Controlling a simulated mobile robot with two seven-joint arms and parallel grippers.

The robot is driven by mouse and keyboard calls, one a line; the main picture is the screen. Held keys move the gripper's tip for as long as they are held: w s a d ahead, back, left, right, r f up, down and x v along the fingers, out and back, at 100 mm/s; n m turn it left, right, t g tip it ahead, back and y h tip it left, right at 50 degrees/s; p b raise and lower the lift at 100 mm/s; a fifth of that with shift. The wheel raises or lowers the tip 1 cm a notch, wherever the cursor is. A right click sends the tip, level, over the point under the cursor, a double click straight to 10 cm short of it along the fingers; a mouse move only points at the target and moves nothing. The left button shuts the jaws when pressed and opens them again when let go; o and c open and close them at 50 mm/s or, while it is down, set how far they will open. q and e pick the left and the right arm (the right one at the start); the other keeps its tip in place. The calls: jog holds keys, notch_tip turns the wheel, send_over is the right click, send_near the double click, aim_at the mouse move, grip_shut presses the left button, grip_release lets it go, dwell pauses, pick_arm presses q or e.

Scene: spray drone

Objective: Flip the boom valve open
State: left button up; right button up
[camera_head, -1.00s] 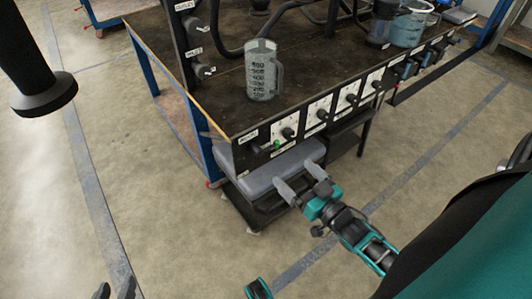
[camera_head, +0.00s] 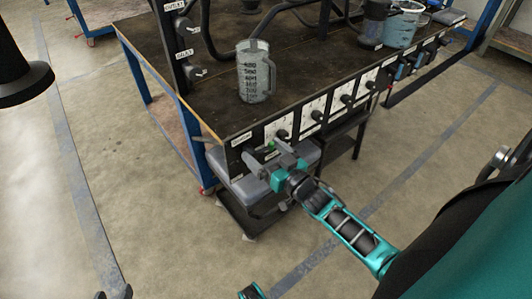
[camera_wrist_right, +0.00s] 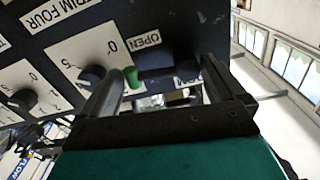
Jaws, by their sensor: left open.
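The boom valve is at the near left corner of the bench's front panel. Its green part (camera_head: 271,145) shows beside my right gripper. In the right wrist view the green part (camera_wrist_right: 131,77) is beside the left finger, under an OPEN label (camera_wrist_right: 145,40). A dark part and a silver metal piece (camera_wrist_right: 165,98) show between the fingers. My right gripper (camera_head: 262,152) is open, its fingers spread at the panel around the valve area; contact cannot be told. My left gripper (camera_head: 113,294) is open at the bottom left edge, mostly cut off, far from the bench.
Dial knobs (camera_head: 282,134) on white plates line the panel right of the valve. A measuring jug (camera_head: 253,72) stands on the bench top (camera_head: 205,80) above. A grey case (camera_head: 236,184) sits just below the panel. The floor at left is clear.

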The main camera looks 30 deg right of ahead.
jog(key=c, duration=0.7)
jog(key=shift+d+r+n+p, duration=0.1)
jog(key=shift+r+n+p, duration=0.1)
jog(key=shift+n+p, duration=0.1)
jog(key=shift+n, duration=0.4)
jog(key=o, duration=0.7)
jog(key=shift+d, duration=0.1)
jog(key=shift+o, duration=0.5)
jog(key=shift+s, duration=0.1)
